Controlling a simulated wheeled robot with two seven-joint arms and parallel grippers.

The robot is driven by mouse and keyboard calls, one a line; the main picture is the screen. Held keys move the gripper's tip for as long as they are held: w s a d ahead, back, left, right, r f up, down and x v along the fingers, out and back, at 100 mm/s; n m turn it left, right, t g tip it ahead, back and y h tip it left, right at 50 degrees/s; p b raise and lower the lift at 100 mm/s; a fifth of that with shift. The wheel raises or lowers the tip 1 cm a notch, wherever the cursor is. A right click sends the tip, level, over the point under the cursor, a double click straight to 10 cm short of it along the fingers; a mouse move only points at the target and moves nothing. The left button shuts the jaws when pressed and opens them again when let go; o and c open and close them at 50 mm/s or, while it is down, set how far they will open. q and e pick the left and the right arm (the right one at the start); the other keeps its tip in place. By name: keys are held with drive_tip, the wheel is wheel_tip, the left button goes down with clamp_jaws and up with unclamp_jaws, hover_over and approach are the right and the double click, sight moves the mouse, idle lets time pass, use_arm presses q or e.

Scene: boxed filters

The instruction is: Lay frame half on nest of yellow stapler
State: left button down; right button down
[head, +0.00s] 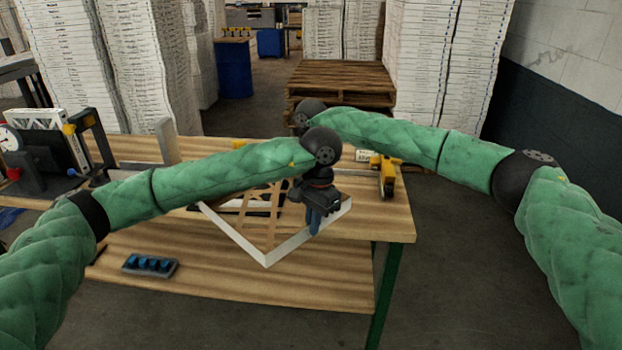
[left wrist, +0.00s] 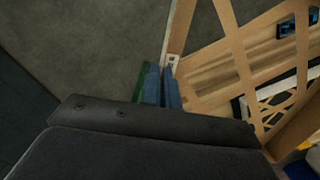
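The frame half (head: 285,252), with white outer sides and a tan lattice, is held tilted over the front part of the bench. My left gripper (head: 313,222) has its blue fingers on the right side of the frame half. In the left wrist view, the gripper (left wrist: 164,88) is closed around the edge of the frame half (left wrist: 238,50). The yellow stapler (head: 386,172) stands at the bench's right end. A dark-edged frame (left wrist: 240,108) shows through the lattice; the nest is mostly covered, so I cannot tell its outline. My right gripper is hidden behind my left arm.
A gauge fixture (head: 38,150) stands at the left end. Wooden pallets (head: 340,80) and tall white stacks are behind. Floor right of the bench is clear.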

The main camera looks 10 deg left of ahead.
use_arm(q)
drive_tip(key=c, duration=1.6)
unclamp_jaws()
